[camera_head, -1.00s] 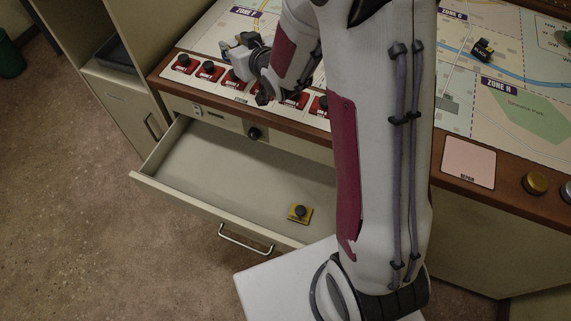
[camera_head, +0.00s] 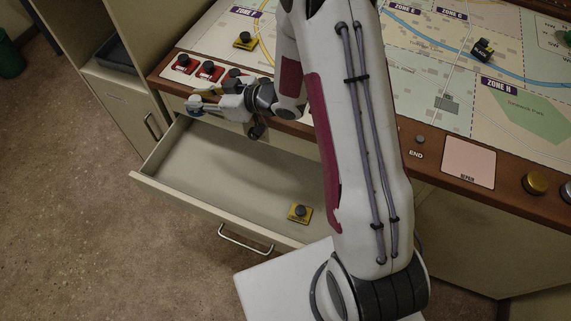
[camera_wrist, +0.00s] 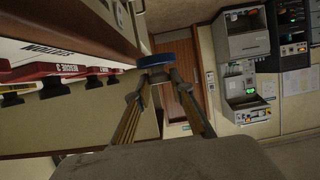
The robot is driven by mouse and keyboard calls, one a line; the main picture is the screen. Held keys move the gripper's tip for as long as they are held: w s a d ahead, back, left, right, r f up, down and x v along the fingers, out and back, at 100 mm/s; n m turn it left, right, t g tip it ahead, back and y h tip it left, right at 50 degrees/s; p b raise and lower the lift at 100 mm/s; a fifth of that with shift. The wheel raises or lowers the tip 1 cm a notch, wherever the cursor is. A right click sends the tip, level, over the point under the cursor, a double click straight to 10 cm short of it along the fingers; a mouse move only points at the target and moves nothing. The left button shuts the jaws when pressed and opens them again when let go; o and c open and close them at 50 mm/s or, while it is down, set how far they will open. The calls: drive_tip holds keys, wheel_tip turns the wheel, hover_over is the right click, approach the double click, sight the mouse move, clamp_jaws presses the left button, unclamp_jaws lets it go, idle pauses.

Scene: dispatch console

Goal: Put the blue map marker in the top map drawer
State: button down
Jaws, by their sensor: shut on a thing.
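My gripper (camera_head: 200,104) is shut on the blue map marker. In the wrist view the marker's blue disc (camera_wrist: 156,60) shows between the tips of my gripper (camera_wrist: 156,74); the rest of the marker is partly hidden. In the head view the gripper is at the console's front edge, above the back left part of the open drawer. The top map drawer (camera_head: 152,184) is pulled out, its handle (camera_head: 244,240) towards the front. A yellow marker (camera_head: 300,214) lies inside near the front right; the rest of the visible drawer floor is bare.
Red markers (camera_head: 209,70) stand in a row along the console's edge, and also show at left in the wrist view (camera_wrist: 52,84). A yellow marker (camera_head: 243,41) and a black one (camera_head: 482,49) stand on the map. My arm hides part of the console and the drawer's right end.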

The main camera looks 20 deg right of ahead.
drive_tip(key=s+d+f, duration=0.3)
drive_tip(key=s+f, duration=0.4)
drive_tip(key=s, duration=0.1)
drive_tip(key=s+d+f, duration=0.2)
drive_tip(key=s+f, duration=0.6)
drive_tip(key=shift+s+d, duration=0.3)
drive_tip(key=shift+d, duration=0.1)
drive_tip(key=shift+f, duration=0.1)
hover_over(253, 199)
drive_tip(key=shift+f, duration=2.8)
drive_tip(key=shift+s+f, duration=0.1)
drive_tip(key=shift+f, duration=1.95)
drive_tip(key=shift+f, duration=0.6)
